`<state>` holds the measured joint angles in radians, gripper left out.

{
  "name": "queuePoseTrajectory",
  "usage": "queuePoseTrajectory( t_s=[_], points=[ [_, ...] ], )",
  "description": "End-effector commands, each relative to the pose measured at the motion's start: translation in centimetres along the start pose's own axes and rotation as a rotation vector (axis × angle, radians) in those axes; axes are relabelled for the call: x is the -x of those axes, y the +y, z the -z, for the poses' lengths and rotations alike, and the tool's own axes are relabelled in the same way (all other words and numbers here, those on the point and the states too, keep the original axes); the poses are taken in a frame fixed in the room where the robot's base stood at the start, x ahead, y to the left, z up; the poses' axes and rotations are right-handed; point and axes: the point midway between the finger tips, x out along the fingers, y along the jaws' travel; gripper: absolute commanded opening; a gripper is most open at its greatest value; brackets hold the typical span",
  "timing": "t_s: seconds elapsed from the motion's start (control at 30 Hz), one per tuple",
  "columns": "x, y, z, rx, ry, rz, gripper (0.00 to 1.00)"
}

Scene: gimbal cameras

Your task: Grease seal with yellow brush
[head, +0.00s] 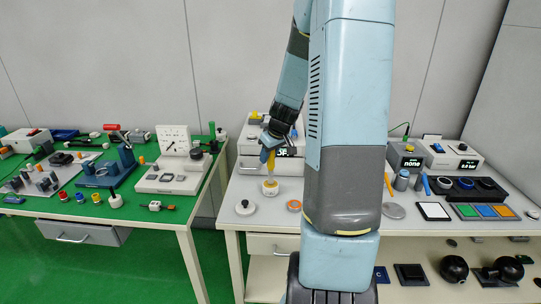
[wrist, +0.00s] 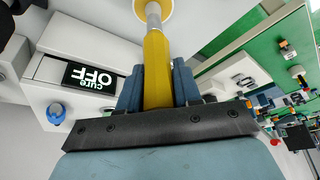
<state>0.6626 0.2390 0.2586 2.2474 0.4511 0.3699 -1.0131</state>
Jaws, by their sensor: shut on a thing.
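My gripper (head: 268,150) is shut on the yellow brush (head: 271,165) by its handle, above the left part of the white bench. The wrist view shows the yellow handle (wrist: 157,70) between the blue fingers (wrist: 158,90), with a metal ferrule beyond it. The brush points down to a small white jar (head: 270,188); a yellow-rimmed round top (wrist: 165,12) shows at its end in the wrist view. The bristles are hidden, and I cannot tell how deep they are in the jar. An orange ring (head: 294,205) lies right of the jar; I cannot tell whether it is the seal.
A white lid with a dark knob (head: 245,207) lies left of the jar. A cure box (wrist: 90,75) reading "OFF" stands behind. My arm hides the bench's middle. A black tray with round parts (head: 465,190) is at the right. A green table (head: 130,215) stands left.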

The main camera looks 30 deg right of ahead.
Motion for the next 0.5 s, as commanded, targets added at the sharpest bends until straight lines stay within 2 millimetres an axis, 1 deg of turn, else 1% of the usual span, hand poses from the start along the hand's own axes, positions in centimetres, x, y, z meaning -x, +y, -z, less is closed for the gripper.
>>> queuePoseTrajectory(
  t_s=[0.5],
  points=[
    [-0.48,0.06,-0.24,-0.002,-0.001,0.000,0.03]
  ],
)
